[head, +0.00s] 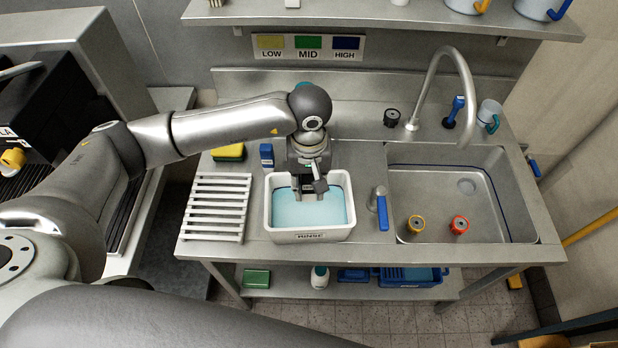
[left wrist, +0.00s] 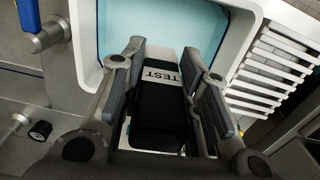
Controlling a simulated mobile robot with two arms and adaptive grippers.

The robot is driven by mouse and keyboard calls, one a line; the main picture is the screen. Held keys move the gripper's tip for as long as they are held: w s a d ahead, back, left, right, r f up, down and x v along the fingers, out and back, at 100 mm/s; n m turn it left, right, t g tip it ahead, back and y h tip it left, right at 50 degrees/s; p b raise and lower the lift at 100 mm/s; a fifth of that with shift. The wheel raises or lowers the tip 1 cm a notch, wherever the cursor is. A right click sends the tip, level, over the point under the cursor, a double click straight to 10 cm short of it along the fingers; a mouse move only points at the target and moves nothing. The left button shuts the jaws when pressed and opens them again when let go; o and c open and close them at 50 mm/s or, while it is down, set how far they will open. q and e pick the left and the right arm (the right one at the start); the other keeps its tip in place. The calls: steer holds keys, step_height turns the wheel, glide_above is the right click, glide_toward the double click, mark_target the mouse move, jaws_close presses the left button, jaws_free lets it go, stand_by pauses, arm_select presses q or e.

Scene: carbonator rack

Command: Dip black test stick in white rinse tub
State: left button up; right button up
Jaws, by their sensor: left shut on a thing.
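The white rinse tub (head: 310,237) stands on the steel counter, left of the sink, with light blue liquid inside. Its front wall carries a label that reads like RINSE. My left gripper (head: 310,190) is over the tub, pointing down. In the left wrist view my left gripper (left wrist: 165,95) is shut on the black test stick (left wrist: 158,118), which has a white band marked TEST. Behind the stick are the tub's blue liquid and white wall (left wrist: 235,35). The stick's lower end is hard to see, so I cannot tell if it touches the liquid. My right gripper is not in view.
A white slatted rack (head: 217,208) lies left of the tub. A blue-handled tap lever (head: 381,208) stands close on its right. The sink (head: 465,195) holds a yellow-topped and a red-topped item. A yellow sponge (head: 229,152) and small blue bottle (head: 266,154) are behind.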

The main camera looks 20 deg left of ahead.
mark_target(309, 200)
arm_select(q)
steer(key=shift+f+b, duration=0.5)
steer(key=shift+f, duration=1.35)
step_height(309, 200, down, 4)
steer(key=b, duration=0.4)
steer(key=shift+f+b, duration=0.15)
steer(key=shift+b, duration=0.25)
steer(key=shift+f+b, duration=0.35)
steer(key=shift+b, duration=0.1)
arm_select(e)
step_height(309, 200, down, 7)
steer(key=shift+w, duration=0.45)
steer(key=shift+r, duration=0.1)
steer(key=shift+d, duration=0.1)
arm_select(q)
steer(key=shift+r+p, duration=0.3)
steer(key=shift+r, duration=0.35)
steer(key=shift+r+p, duration=1.1)
steer(key=shift+r, duration=2.75)
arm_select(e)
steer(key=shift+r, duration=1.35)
arm_select(q)
steer(key=shift+r, duration=0.15)
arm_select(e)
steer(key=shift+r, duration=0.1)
